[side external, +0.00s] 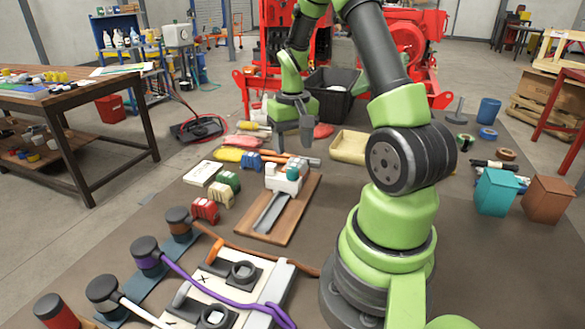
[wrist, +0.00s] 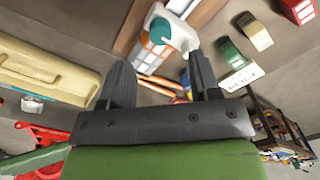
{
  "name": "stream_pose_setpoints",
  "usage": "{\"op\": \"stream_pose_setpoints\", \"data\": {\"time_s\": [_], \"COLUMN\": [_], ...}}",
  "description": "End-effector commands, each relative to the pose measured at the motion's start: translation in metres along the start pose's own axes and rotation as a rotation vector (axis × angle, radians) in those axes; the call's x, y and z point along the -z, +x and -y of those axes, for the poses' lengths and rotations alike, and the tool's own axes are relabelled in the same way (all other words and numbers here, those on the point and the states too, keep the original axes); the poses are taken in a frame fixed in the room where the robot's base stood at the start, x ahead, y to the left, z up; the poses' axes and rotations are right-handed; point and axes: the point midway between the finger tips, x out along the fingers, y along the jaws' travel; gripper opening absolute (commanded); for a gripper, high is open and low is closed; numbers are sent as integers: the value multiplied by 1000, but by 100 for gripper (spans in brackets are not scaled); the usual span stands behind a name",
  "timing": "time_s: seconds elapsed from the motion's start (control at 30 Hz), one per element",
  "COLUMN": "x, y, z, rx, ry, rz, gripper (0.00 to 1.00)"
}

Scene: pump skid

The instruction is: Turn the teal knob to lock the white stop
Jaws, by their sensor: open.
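The white stop (side external: 284,183) stands at the back end of a wooden board (side external: 300,207) with a grey metal channel on it. The teal knob (side external: 292,171) is on the stop's upper part. In the wrist view the white stop (wrist: 181,38) is above the fingers' gap, with the teal knob (wrist: 160,30) on it. My gripper (side external: 291,143) is open and empty, pointing down, above and slightly behind the stop. It is apart from the knob. Its two dark fingers also show in the wrist view (wrist: 160,76). The knob's exact angle is too small to tell.
Red and green blocks (side external: 205,209) lie left of the board. A beige tray (side external: 350,147) is behind it on the right. A black bin (side external: 330,96) stands farther back. Capped tools and a purple cable (side external: 215,288) lie in front. Teal and brown boxes (side external: 497,192) stand at right.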

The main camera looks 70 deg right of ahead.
Motion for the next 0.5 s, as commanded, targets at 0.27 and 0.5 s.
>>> {"op": "stream_pose_setpoints", "data": {"time_s": [0.27,0.5], "x": [-1,0], "y": [51,68], "z": [1,1], "rx": [1,2], "ry": [0,1], "rz": [5,0], "gripper": [57,57]}}
